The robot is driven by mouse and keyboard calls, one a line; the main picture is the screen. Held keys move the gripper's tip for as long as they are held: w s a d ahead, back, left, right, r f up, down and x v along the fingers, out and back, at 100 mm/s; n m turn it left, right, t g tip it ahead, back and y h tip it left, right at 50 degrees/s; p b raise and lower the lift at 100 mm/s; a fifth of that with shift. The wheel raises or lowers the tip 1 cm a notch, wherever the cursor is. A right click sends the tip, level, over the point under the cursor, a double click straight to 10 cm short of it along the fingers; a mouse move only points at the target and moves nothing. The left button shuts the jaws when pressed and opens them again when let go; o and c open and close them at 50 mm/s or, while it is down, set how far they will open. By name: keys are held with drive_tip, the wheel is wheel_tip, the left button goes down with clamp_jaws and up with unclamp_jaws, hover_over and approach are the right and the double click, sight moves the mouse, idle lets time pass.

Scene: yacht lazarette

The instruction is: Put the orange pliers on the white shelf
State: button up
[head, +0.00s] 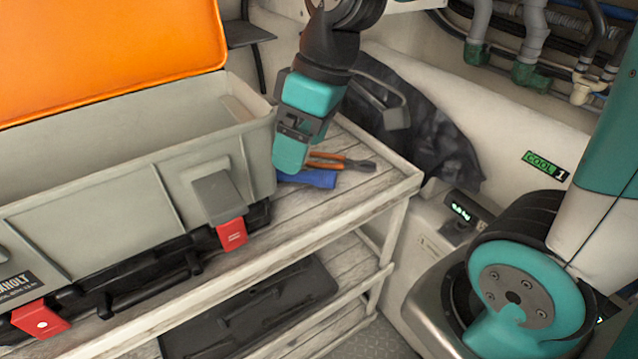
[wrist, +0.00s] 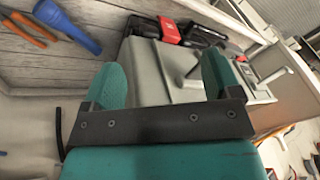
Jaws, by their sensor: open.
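The orange pliers (head: 340,160) lie on the top deck of a whitewashed slatted shelf unit (head: 375,190), to the right of the toolbox. In the wrist view the pliers (wrist: 30,30) show at the upper left, apart from my fingers. My teal gripper (head: 293,155) is above the deck, just left of the pliers, and hides part of that area in the head view. In the wrist view my gripper (wrist: 162,80) has its two fingers spread with nothing held between them. I cannot tell whether this slatted unit is the white shelf of the task.
A blue torch-like tool (head: 312,178) lies beside the pliers. An open grey toolbox (head: 110,200) with an orange lid (head: 110,50) and red latches fills the left. A black case (head: 250,305) lies on the lower deck. A dark bag (head: 430,130) is behind.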

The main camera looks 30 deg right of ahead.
drive_tip(key=s+a+r, duration=0.1)
drive_tip(key=s+a, duration=0.3)
drive_tip(key=s, duration=0.6)
drive_tip(key=shift+s+a+m+g+y, duration=0.2)
drive_tip(key=shift+s+m+g+y, duration=0.15)
drive_tip(key=shift+m+g+y, duration=0.05)
